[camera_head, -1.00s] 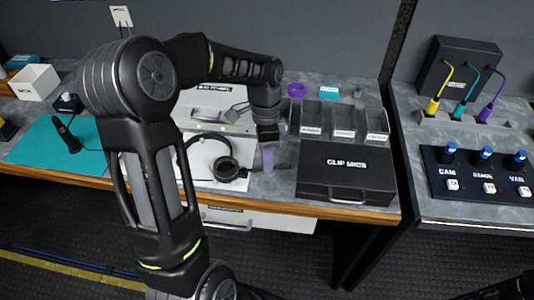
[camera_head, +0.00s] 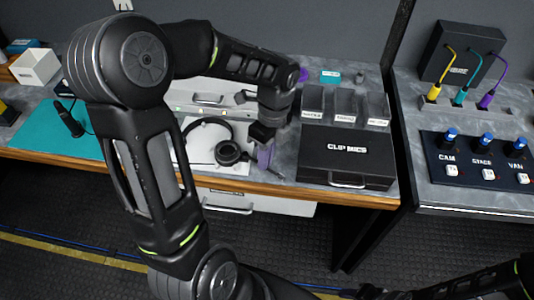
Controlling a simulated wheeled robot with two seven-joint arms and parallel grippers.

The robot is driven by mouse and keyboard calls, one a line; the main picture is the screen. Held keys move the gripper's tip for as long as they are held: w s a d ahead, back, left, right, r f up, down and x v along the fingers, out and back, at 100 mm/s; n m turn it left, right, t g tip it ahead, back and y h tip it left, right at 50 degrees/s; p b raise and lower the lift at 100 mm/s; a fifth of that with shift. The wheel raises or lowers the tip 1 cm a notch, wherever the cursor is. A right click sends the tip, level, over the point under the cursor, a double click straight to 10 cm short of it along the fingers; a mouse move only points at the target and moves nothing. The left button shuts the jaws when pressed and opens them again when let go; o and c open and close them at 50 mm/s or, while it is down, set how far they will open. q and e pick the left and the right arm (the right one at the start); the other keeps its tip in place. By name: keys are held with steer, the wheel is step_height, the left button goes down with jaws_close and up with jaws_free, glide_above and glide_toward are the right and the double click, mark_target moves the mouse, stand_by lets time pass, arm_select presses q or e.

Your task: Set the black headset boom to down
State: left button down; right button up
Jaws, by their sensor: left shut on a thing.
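The black headset (camera_head: 229,152) lies on a white sheet near the front edge of the grey worktop, its band curving back and left and its ear cup at the right. My left gripper (camera_head: 264,158) points down just right of the ear cup, with pale purple fingers. It is shut on the headset boom beside the cup. The boom is thin, dark and mostly hidden by the fingers, so its angle is hard to read. My right arm (camera_head: 450,283) shows dark at the bottom right, away from the headset; its jaws cannot be made out.
A black CLIP MICS case (camera_head: 346,157) stands close right of my left gripper, with grey bins (camera_head: 344,106) behind it. A teal mat (camera_head: 58,140) with a dark handheld device lies left. A panel with blue knobs (camera_head: 482,157) is on the right counter. My left arm covers the centre left.

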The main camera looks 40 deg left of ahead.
arm_select(q)
steer(key=shift+a, duration=0.1)
stand_by(0.4)
steer(key=c, duration=1.5)
jaws_free()
steer(key=shift+s, duration=0.1)
steer(key=shift+c, duration=0.2)
step_height(320, 180, up, 8)
steer(key=w, duration=0.1)
steer(key=shift+w+f+b, duration=0.15)
steer(key=shift+w+b, duration=0.1)
steer(key=shift+b, duration=0.05)
